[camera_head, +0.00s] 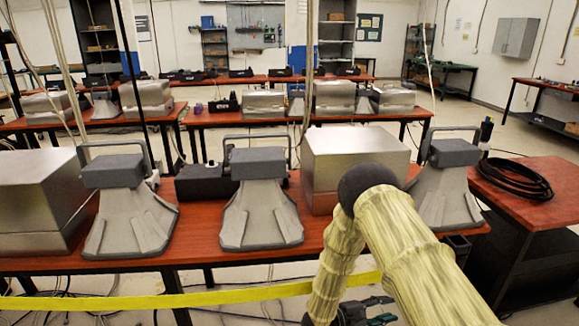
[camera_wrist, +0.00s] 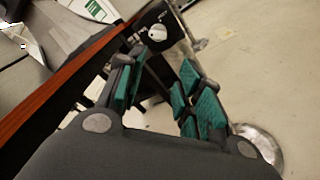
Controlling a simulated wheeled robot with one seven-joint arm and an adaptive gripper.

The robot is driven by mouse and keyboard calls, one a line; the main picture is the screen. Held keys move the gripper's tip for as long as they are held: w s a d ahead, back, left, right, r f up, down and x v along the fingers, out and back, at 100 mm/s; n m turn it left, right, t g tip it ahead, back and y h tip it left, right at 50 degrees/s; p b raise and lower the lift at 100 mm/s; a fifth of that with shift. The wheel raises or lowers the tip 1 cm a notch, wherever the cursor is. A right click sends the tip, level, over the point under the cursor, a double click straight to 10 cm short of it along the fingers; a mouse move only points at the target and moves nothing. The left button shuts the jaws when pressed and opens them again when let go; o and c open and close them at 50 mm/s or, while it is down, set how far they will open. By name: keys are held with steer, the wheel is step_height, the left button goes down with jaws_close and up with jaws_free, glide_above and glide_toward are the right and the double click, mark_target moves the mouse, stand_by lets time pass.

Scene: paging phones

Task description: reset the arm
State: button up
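My gripper (camera_head: 368,314) hangs low at the bottom of the head view, in front of the red table's near edge and below its top. My pale yellow arm reaches down to it from the right and hides part of the table. In the wrist view my gripper (camera_wrist: 162,78) has its two green-padded fingers apart, with nothing held between them. Grey paging phones stand on the red table (camera_head: 325,232): a left one (camera_head: 128,215), a middle one (camera_head: 260,210) and a right one (camera_head: 445,195) beside my arm.
A yellow strip (camera_head: 200,298) crosses before the table, with cables on the floor. A side table (camera_head: 540,212) holds a black cable coil (camera_head: 513,180). The wrist view shows open floor (camera_wrist: 270,70) at right.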

steer(key=s+a+f+m+t+y+p, duration=0.1)
steer(key=s+a+f+m+t+y, duration=0.25)
steer(key=s+f+y, duration=0.8)
steer(key=s+a+m+g+y, duration=0.2)
steer(key=s+a+m+g, duration=0.1)
steer(key=s, duration=1)
steer(key=s+a+m+g+y, duration=0.3)
steer(key=s+g, duration=0.1)
steer(key=s, duration=1)
steer(key=shift+r+m+y+p, duration=0.15)
steer(key=shift+m+y+p, duration=0.2)
steer(key=shift+p, duration=0.05)
